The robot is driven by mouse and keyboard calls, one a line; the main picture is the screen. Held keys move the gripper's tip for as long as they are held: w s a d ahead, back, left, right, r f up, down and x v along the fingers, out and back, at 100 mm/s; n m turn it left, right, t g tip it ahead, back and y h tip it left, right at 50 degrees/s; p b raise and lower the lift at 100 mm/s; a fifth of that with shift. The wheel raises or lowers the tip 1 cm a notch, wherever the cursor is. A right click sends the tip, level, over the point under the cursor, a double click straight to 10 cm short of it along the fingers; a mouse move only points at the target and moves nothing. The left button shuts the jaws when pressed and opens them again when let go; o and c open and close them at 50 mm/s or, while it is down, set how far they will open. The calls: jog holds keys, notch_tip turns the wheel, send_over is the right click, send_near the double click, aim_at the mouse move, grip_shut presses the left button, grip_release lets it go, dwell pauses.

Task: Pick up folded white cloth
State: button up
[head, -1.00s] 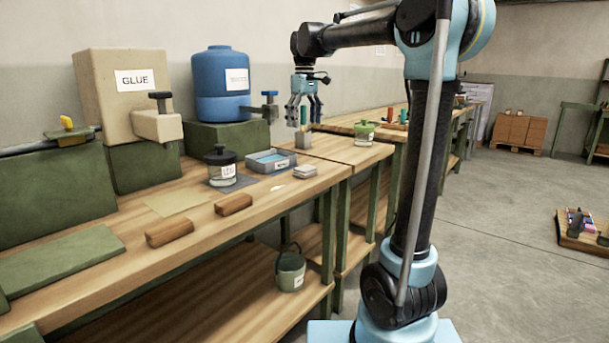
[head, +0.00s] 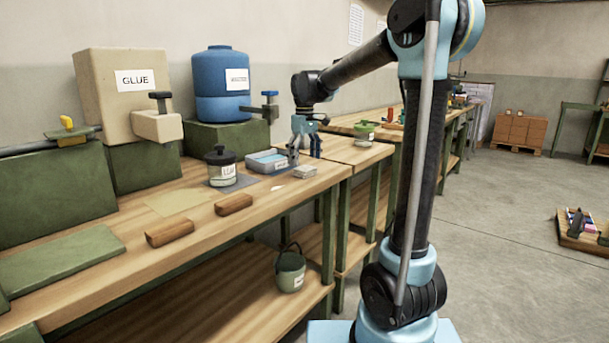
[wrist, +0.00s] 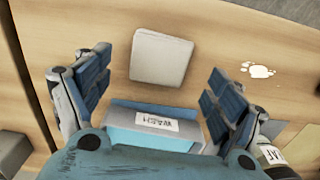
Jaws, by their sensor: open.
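The folded white cloth (head: 305,172) is a small, pale, squarish stack lying flat on the workbench, right of the blue tray. In the wrist view the cloth (wrist: 160,57) lies between and just beyond my open fingers, with bare wood around it. My gripper (head: 305,152) points down over the bench, above and behind the cloth in the head view. In the wrist view my gripper (wrist: 153,95) has its blue-padded fingers wide apart and holds nothing. The fingers appear apart from the cloth.
A grey tray with blue contents (head: 266,161) stands close beside the cloth; its labelled side (wrist: 170,124) shows below the cloth in the wrist view. A black-lidded jar (head: 221,170) stands left of it. A white spill (wrist: 258,70) lies on the wood.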

aim_at(305, 167)
jog(key=shift+f, duration=1.8)
jog(key=shift+c, duration=0.6)
jog(key=c, duration=1)
jog(key=shift+w+r, duration=0.1)
jog(key=shift+r, duration=0.05)
notch_tip(305, 167, up, 10)
